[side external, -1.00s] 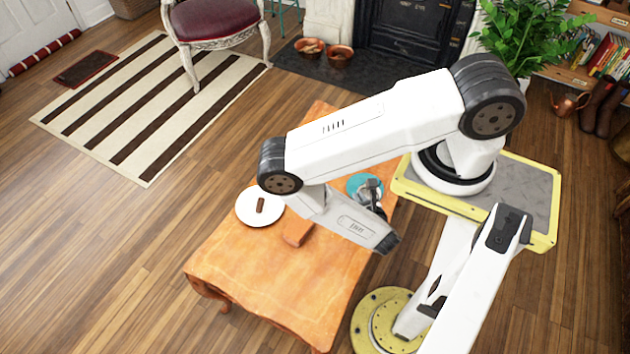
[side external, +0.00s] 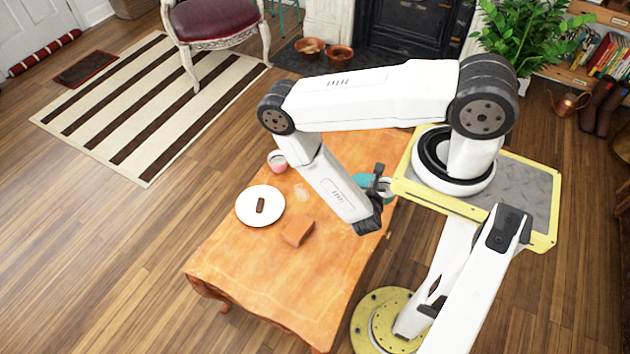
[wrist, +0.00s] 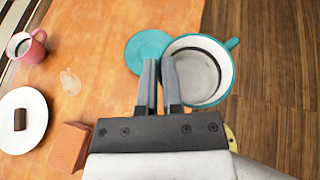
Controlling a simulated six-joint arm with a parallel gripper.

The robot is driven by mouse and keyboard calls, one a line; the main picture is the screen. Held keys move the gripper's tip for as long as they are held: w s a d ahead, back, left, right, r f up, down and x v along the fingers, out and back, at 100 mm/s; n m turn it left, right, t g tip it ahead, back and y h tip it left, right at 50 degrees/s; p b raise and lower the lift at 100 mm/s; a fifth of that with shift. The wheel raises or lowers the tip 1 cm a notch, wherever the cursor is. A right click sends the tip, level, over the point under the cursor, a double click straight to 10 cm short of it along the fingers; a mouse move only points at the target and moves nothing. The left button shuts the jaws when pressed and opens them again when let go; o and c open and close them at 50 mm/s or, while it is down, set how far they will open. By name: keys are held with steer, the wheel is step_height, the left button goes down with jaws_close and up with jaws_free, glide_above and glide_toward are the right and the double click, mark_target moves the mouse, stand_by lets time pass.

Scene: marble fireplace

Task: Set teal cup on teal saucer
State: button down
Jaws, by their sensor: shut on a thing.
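The teal cup (wrist: 198,92), white inside with a teal rim and handle, shows at my gripper's fingertips (wrist: 160,66) in the wrist view. My gripper is shut on the cup's near left wall. The cup looks large, close to the camera and raised, and overlaps the saucer's right side in that view. The teal saucer (wrist: 144,52) lies empty on the orange table, left of the cup. In the side view, the saucer (side external: 360,180) is partly hidden by my gripper (side external: 379,178), and the cup (side external: 388,187) shows as a pale patch beside it.
The orange table (side external: 270,275) also holds a pink cup (side external: 278,161) with dark contents, a white plate (side external: 246,208) with a brown bar (side external: 261,205), and a brown block (side external: 297,232). The table's front is clear. Wooden floor (wrist: 270,105) lies right of the table edge.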

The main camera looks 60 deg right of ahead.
mark_target(389, 179)
steer(key=shift+s+d+r+m+g, duration=0.1)
steer(key=shift+s+d+m+g, duration=0.35)
steer(key=shift+m+g, duration=0.35)
steer(key=shift+s+d+r+m+g, duration=0.1)
steer(key=shift+s+d+m+g, duration=0.3)
steer(key=shift+d+m+g, duration=0.35)
steer(key=shift+s+d+r+m+g, duration=0.1)
steer(key=shift+s+d+m+g, duration=0.25)
steer(key=shift+m+g, duration=0.45)
steer(key=w+d+f, duration=0.7)
steer(key=w+f, duration=0.2)
steer(key=w, duration=0.1)
steer(key=shift+w+d, duration=0.3)
steer(key=shift+d, duration=0.05)
steer(key=shift+f, duration=0.1)
steer(key=shift+w+d+f, duration=0.25)
steer(key=shift+w+f, duration=0.05)
steer(key=shift+f, duration=1.65)
steer(key=shift+f, duration=0.1)
